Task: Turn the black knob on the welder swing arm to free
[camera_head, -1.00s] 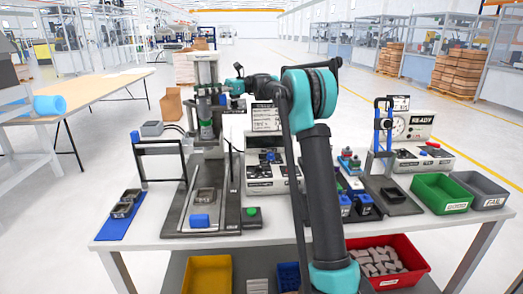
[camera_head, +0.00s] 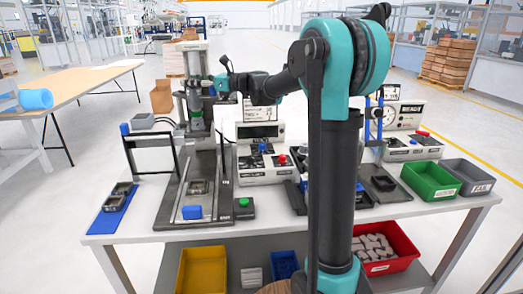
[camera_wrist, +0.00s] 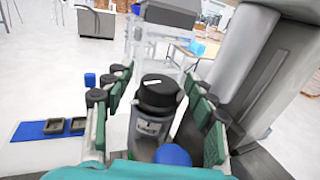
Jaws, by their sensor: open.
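The welder (camera_head: 193,62) stands at the back of the workbench, a grey upright machine with a slim head. In the wrist view, a black round knob (camera_wrist: 159,92) with a white mark on top sits on a grey cylinder (camera_wrist: 150,128) with a label. My gripper (camera_wrist: 158,100) is open, with a green-padded finger on each side of the knob and visible gaps. A blue rounded part (camera_wrist: 173,156) shows just below the cylinder. In the head view my gripper (camera_head: 211,87) is beside the welder head; the knob cannot be made out there.
A control box (camera_head: 261,150) with a screen and knobs stands right of the welder. A black frame (camera_head: 152,141) and blue mat (camera_head: 112,209) are at left. Green (camera_head: 430,196) and grey (camera_head: 467,192) bins stand at right. My arm hides part of the bench.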

